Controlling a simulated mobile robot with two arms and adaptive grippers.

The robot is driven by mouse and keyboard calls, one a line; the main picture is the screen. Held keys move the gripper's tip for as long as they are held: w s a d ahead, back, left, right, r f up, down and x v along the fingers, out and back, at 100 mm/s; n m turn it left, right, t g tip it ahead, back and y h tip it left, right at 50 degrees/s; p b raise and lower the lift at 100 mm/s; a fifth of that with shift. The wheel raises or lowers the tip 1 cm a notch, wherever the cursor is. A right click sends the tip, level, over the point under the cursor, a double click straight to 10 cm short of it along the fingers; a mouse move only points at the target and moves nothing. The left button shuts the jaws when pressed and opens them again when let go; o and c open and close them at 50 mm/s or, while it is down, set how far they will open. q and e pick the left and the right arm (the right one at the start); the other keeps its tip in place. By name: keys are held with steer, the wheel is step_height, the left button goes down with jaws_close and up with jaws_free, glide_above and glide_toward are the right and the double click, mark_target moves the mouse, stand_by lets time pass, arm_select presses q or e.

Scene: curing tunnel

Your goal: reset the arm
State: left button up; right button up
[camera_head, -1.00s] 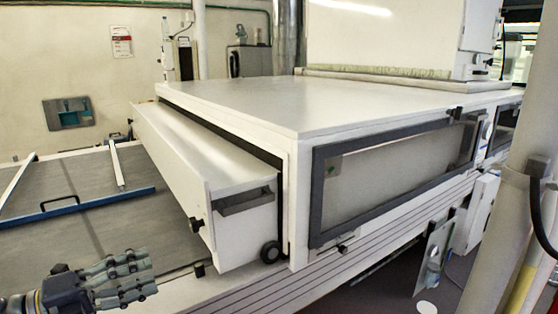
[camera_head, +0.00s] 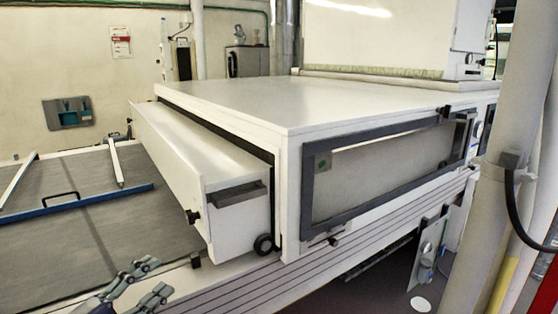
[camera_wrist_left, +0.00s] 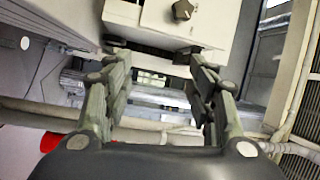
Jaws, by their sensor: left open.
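My left gripper (camera_head: 150,281) shows at the bottom left of the head view, in front of the edge of the grey bed. Its two fingers are apart. In the left wrist view the open fingers (camera_wrist_left: 158,85) have nothing held between them. Beyond their tips is a white housing (camera_wrist_left: 205,25) with a dark knob (camera_wrist_left: 183,10). My right gripper is not in either view.
A large white curing tunnel (camera_head: 250,95) with a dark-framed window (camera_head: 380,175) fills the middle. Its white front cover (camera_head: 190,150) has a grey handle. A grey bed (camera_head: 60,235) with a blue bar (camera_head: 75,204) lies left. A pale column (camera_head: 505,170) stands right.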

arm_select(q)
steer(key=s+f+n+g+y, duration=0.2)
steer(key=s+f+n+y, duration=0.25)
steer(key=f+n, duration=0.3)
steer(key=s+f+n+g+y, duration=0.1)
steer(key=s+f+n+y, duration=0.2)
steer(key=f+n+y, duration=0.5)
steer(key=s+d+f+n+g+h, duration=0.1)
steer(key=s+d+f+n+g, duration=0.15)
steer(key=s, duration=0.45)
steer(key=s+d+f+n+g+h, duration=0.1)
steer(key=s+f+g, duration=0.3)
steer(key=s, duration=0.3)
steer(key=s+d+f+n+g+h, duration=0.1)
steer(key=s+d+f+g, duration=0.1)
steer(key=s+f+g, duration=0.3)
steer(key=s+f, duration=0.2)
steer(key=f, duration=1.1)
steer(key=s+f, duration=0.2)
steer(key=f, duration=1.1)
steer(key=s+a+f, duration=0.2)
steer(key=s+f, duration=1.3)
steer(key=s, duration=0.1)
steer(key=shift+s+a+f+g+y, duration=0.2)
steer(key=shift+s+a+g+y, duration=0.05)
steer(key=shift+a+g+y, duration=0.1)
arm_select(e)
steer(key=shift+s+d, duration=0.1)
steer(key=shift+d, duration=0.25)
